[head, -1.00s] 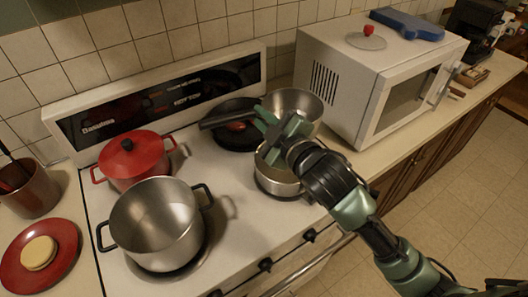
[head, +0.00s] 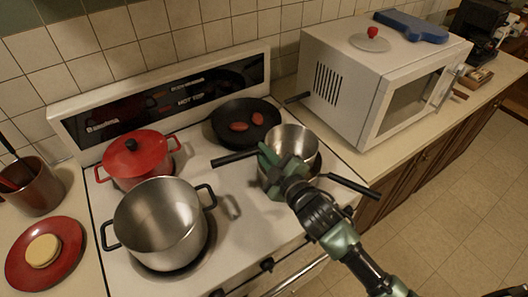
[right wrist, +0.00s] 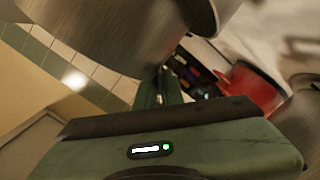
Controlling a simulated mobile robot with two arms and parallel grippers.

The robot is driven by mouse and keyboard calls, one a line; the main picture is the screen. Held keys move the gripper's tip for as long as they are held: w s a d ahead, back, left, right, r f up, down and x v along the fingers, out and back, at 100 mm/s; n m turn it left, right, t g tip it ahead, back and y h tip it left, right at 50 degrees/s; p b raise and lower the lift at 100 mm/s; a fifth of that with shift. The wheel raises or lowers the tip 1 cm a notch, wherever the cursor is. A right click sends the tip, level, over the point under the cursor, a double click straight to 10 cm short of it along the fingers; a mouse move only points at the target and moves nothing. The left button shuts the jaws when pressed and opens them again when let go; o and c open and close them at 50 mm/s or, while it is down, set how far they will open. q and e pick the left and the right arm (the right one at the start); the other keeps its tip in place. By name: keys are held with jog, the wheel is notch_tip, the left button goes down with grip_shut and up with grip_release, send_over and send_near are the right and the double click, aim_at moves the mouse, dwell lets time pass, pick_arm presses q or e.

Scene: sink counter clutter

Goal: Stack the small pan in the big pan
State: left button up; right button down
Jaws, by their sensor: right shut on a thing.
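The small pan (head: 292,139) is a steel saucepan with a black handle (head: 233,159) pointing left. My right gripper (head: 270,160) is shut on it, on its near side. The big pan, also steel, is on the front right burner just below it; its black handle (head: 352,186) points right toward the stove's front. The small pan and my gripper hide most of the big pan, so I cannot tell whether the small pan is inside it or just above. In the right wrist view, a blurred steel pan wall (right wrist: 115,35) fills the upper left. My left gripper is not in view.
A black frying pan (head: 228,116) with two reddish items sits behind on the stove. A red lidded pot (head: 133,165) and a large steel pot (head: 150,235) stand left. A white microwave (head: 345,85) stands close by on the right.

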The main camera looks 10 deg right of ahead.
jog(key=shift+f+b, duration=0.3)
jog(key=shift+f, duration=0.15)
jog(key=c, duration=1.5)
grip_release()
jog(key=shift+f, duration=0.15)
jog(key=shift+c, duration=0.2)
jog(key=shift+r+p, duration=0.3)
jog(key=shift+r, duration=0.3)
jog(key=b+v, duration=0.3)
jog(key=v, duration=0.9)
